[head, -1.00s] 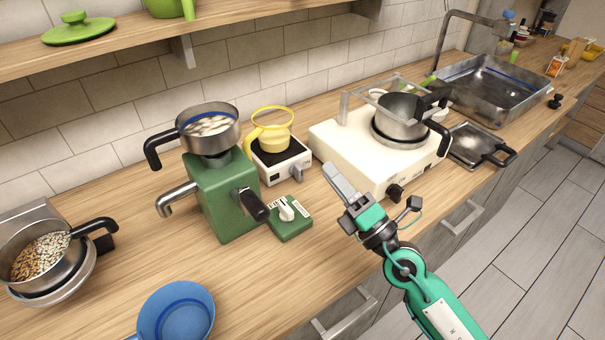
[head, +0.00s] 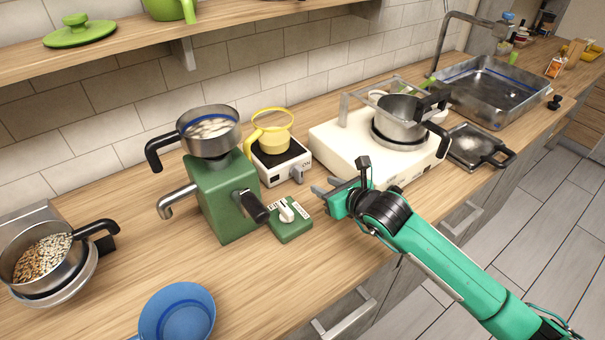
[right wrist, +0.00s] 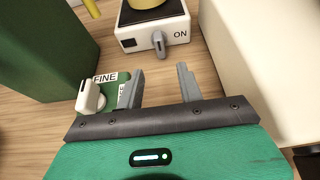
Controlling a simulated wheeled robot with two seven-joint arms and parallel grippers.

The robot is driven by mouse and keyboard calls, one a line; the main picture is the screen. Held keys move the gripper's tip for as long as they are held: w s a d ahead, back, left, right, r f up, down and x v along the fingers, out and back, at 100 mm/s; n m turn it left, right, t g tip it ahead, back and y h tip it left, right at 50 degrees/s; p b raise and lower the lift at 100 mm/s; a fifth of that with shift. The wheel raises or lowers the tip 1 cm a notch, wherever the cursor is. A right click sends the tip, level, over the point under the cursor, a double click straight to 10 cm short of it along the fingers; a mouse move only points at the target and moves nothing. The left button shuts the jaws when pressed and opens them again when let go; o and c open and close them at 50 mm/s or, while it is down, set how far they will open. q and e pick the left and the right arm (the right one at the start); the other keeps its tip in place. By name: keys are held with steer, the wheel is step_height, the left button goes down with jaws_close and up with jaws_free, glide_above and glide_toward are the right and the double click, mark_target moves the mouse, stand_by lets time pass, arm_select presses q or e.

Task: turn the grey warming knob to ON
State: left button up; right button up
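The small white warmer (head: 279,162) stands on the wooden counter, with a black top and a yellow pot (head: 275,141) on it. Its grey warming knob (head: 298,175) is on the front face. In the right wrist view the grey knob (right wrist: 159,44) looks about upright, with the word ON to its right. It does not point at ON. My right gripper (head: 325,189) is open and empty, low in front of the warmer. In the right wrist view its fingers (right wrist: 159,84) are apart, with the knob just beyond the gap, not touched. My left gripper is out of view.
A green grinder (head: 222,200) and a green box with a white dial (head: 290,220) marked FINE stand left of my right gripper, the box close to a finger. A cream stove (head: 335,140) with a pan is close on the right. Bare counter lies in front.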

mark_target(302, 175)
steer(key=p+x, duration=0.2)
steer(key=x, duration=0.9)
steer(key=shift+w+a, duration=0.1)
steer(key=shift+a, duration=0.05)
steer(key=shift+c, duration=0.5)
jaws_close()
